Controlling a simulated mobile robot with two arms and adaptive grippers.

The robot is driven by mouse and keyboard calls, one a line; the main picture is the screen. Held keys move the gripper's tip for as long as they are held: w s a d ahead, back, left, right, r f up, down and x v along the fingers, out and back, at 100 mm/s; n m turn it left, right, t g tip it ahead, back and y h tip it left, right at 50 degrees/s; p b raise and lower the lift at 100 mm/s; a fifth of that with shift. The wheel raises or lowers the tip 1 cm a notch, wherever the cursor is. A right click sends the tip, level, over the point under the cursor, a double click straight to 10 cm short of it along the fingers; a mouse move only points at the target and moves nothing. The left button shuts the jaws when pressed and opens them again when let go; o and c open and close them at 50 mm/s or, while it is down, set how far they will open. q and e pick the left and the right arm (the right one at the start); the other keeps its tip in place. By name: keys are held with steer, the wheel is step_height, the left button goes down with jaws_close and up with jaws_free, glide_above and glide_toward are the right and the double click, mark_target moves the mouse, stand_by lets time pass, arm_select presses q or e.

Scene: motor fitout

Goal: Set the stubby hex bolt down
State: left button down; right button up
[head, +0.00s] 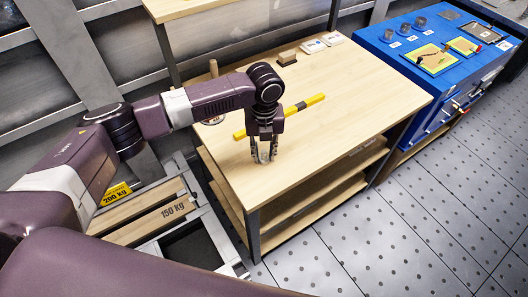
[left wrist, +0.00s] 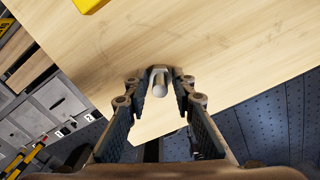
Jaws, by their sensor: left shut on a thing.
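The stubby hex bolt (left wrist: 158,82) is grey metal and sits between the fingertips in the left wrist view. Its round shank points towards the camera, and its head is on the far side. My left gripper (left wrist: 161,84) is shut on it. In the head view my left gripper (head: 264,158) points straight down over the near part of the light wooden workbench (head: 370,90). Bare wood lies beneath the bolt; I cannot tell whether the bolt touches it. My right gripper is not in view.
A yellow and black bar (head: 308,102) lies on the bench just behind my left gripper. A small wooden block (head: 287,57) and white cards (head: 313,46) are at the back. A blue cabinet (head: 400,60) with trays stands to the right. The bench's right side is clear.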

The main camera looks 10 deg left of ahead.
mark_target(264, 152)
arm_select(q)
steer(key=c, duration=1.6)
jaws_free()
steer(key=shift+f, duration=0.1)
step_height(264, 152, up, 12)
steer(key=shift+r+b, duration=0.2)
steer(key=shift+b, duration=0.7)
steer(key=shift+s+f, duration=0.1)
